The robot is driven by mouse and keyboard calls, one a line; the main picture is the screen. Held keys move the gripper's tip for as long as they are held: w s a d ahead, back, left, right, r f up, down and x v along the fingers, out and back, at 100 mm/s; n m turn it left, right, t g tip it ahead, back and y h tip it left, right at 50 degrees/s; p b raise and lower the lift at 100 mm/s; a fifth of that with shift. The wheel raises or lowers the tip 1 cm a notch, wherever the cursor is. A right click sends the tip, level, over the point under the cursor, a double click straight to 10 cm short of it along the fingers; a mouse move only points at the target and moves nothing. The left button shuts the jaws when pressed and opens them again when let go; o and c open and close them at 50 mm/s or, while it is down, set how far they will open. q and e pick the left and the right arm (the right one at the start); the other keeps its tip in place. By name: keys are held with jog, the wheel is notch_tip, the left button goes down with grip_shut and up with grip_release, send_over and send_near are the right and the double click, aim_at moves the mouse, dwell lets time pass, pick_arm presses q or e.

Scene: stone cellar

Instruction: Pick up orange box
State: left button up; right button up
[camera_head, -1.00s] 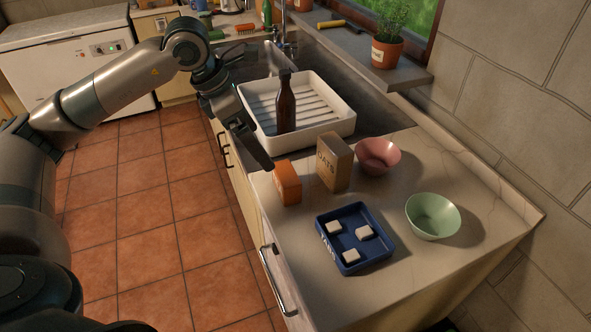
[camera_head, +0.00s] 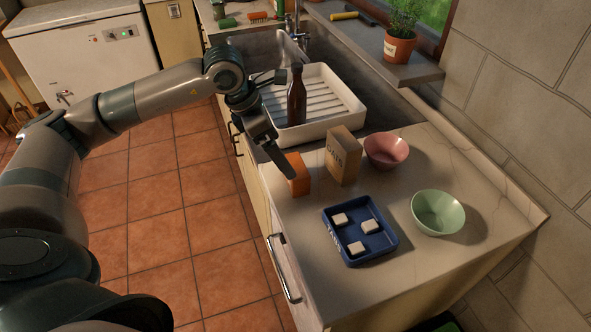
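The orange box (camera_head: 299,174) stands upright on the counter near its left edge, just left of a cardboard box. My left gripper (camera_head: 286,126) reaches in from the left above the counter. Its fingers look spread apart, one pointing down to the orange box and the other toward the brown bottle. The near finger overlaps the top left of the orange box in the picture, and I cannot tell whether it touches. Nothing is seen held between the fingers. My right gripper is not in view.
The cardboard box (camera_head: 343,157) stands close beside the orange box. A blue tray (camera_head: 385,246) with white cubes, a pink bowl (camera_head: 386,149) and a green bowl (camera_head: 438,212) share the counter. A brown bottle (camera_head: 297,98) stands in the white rack (camera_head: 350,119) behind.

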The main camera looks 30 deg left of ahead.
aim_at(293, 166)
pick_arm(q)
jog(key=shift+p+x, duration=0.8)
jog(key=shift+x, duration=1.95)
jog(key=shift+w+d+f+p, duration=0.2)
jog(key=shift+w+f+p, duration=0.3)
jog(key=shift+f+p, duration=0.45)
jog(key=shift+p+x, duration=0.7)
jog(key=shift+x, duration=0.15)
jog(key=shift+w+d+f, duration=0.15)
jog(key=shift+w+f, duration=0.15)
jog(key=shift+f, duration=0.3)
jog(key=shift+c, duration=0.6)
jog(key=c, duration=1)
